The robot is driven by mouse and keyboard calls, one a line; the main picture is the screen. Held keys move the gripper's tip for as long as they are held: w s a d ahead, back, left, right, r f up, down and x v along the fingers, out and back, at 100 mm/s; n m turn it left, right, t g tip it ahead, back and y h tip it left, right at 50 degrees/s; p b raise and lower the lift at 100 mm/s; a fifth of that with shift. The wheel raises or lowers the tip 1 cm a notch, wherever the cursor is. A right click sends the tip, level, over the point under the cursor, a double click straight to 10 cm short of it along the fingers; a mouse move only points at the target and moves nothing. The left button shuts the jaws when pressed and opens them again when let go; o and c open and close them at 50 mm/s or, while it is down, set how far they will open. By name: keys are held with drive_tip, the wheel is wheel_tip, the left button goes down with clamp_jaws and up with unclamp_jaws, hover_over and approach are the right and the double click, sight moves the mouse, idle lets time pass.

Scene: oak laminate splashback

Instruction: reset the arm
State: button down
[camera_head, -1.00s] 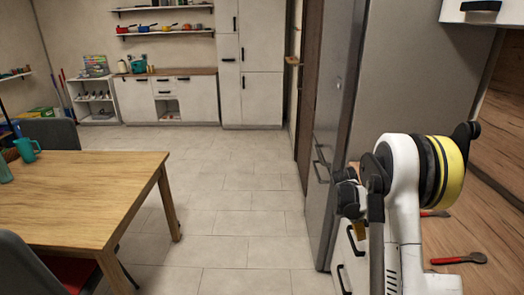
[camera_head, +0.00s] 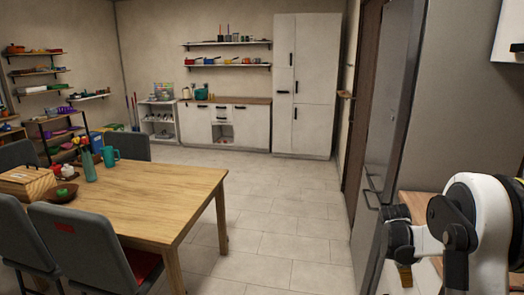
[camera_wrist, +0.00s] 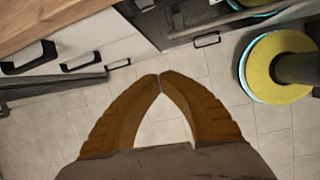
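My white and black arm (camera_head: 480,235) stands at the lower right of the head view, in front of the grey fridge (camera_head: 440,120). My gripper shows in the wrist view (camera_wrist: 160,78) with its two brown fingers bent together and their tips touching. Nothing is held between them, and the floor tiles show through the gap below the tips. In the head view only a small brown part of the gripper shows at the arm's left end.
A wooden table (camera_head: 180,190) with grey chairs (camera_head: 85,245) is on the left, holding a teal mug (camera_head: 110,154) and a vase. The tiled floor (camera_head: 280,205) in the middle is clear. A wooden counter edge (camera_wrist: 50,22) and black-handled drawers show in the wrist view.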

drive_tip(key=s+a+r+m+t+y, duration=0.1)
drive_tip(key=s+a+r+m+t, duration=0.4)
drive_tip(key=a+r, duration=1)
drive_tip(key=s+a+r+m+t+y, duration=0.2)
drive_tip(key=s+a+m, duration=0.7)
drive_tip(key=s+a, duration=0.5)
drive_tip(key=s+y, duration=0.1)
drive_tip(key=s, duration=0.2)
drive_tip(key=shift+r, duration=0.15)
drive_tip(key=shift+s, duration=0.1)
